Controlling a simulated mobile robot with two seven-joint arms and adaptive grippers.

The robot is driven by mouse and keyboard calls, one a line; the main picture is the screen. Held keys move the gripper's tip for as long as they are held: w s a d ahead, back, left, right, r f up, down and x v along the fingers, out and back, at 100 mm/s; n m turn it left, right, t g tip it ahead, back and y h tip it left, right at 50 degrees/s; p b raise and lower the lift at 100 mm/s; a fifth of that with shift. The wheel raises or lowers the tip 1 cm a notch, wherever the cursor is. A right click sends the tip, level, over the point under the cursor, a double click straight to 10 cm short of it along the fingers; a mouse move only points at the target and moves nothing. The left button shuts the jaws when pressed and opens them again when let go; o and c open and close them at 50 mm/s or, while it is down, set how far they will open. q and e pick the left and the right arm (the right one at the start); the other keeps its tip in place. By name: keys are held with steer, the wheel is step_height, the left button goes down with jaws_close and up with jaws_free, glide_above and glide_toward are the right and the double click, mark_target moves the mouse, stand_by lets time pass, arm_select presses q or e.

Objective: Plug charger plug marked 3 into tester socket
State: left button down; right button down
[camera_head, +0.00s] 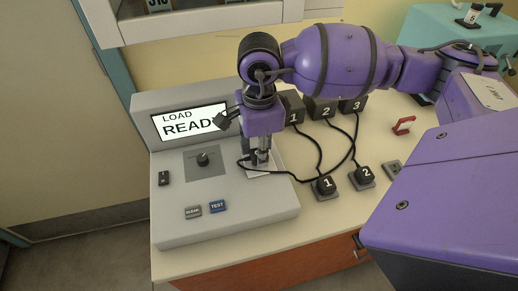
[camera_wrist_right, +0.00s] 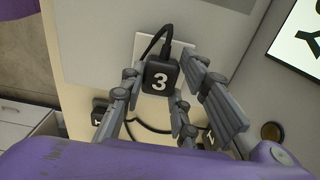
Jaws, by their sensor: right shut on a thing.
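The plug marked 3 (camera_wrist_right: 160,80) is a black block with a white 3, its cord rising from the far end. My right gripper (camera_head: 260,158) points down over the tester and is shut on this plug, one finger on each side. The tester socket is a white plate (camera_wrist_right: 181,46) under the plug; it also shows in the head view (camera_head: 257,174). The plug appears to be at the plate, but I cannot tell whether it is seated. The grey tester (camera_head: 225,232) has a screen (camera_head: 188,122) reading LOAD READY, partly hidden. My left gripper is not in view.
Charger boxes 1 (camera_head: 293,117), 2 (camera_head: 324,110) and 3 (camera_head: 356,105) stand at the back. Plugs 1 (camera_head: 326,184) and 2 (camera_head: 364,174) sit in holders; an empty holder (camera_head: 393,170) is beside them. Cords cross the table. A red-and-white item (camera_head: 404,125) lies at right.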

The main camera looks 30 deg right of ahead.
steer(key=shift+f+b, duration=0.35)
steer(key=shift+f, duration=0.25)
stand_by(0.8)
steer(key=c, duration=1.3)
jaws_free()
steer(key=shift+r, duration=0.1)
steer(key=shift+o, duration=0.2)
step_height(320, 180, up, 12)
